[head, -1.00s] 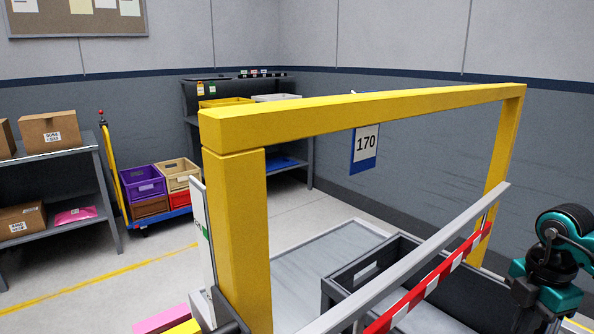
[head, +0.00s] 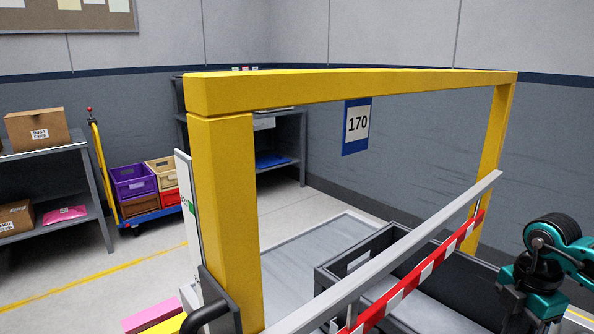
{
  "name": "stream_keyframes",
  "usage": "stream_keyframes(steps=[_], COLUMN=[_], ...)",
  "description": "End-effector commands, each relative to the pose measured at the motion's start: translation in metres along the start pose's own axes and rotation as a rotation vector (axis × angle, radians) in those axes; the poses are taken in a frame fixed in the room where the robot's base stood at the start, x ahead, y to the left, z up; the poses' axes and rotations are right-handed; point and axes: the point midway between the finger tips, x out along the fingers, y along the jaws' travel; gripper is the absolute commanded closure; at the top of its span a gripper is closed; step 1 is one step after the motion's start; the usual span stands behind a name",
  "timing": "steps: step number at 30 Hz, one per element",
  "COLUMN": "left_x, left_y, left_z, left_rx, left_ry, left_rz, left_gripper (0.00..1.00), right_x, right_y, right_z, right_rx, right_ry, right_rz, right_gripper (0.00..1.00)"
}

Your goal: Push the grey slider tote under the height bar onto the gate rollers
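The dark grey open tote (head: 327,278) stands low inside the yellow frame, with a pale label or slot on its end wall. A grey rail and a red-and-white striped bar cross in front of it and hide part of it. The height bar (head: 345,86) is the yellow beam across two yellow posts, with a 170 sign (head: 357,126) hanging under it. A flat grey surface (head: 318,248) lies beyond the tote; I cannot tell whether it is the gate rollers. My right arm's teal and black links show at the right edge, but neither gripper is in view.
The grey rail (head: 400,248) and striped bar (head: 415,278) slant across the near side. A black curved handle (head: 207,314) is by the left post. A trolley with coloured crates (head: 132,182) and a shelf with boxes (head: 38,130) stand left.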

Motion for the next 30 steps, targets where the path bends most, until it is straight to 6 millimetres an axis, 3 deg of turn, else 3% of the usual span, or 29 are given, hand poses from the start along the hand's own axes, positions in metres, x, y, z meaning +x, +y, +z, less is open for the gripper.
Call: stream_keyframes(steps=[30], left_x=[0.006], left_y=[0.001], left_z=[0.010], left_rx=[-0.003], left_ry=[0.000], left_rz=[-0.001], left_gripper=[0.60], right_x=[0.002], right_y=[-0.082], right_z=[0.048], right_rx=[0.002], right_ry=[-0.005], right_rz=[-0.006], right_gripper=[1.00])
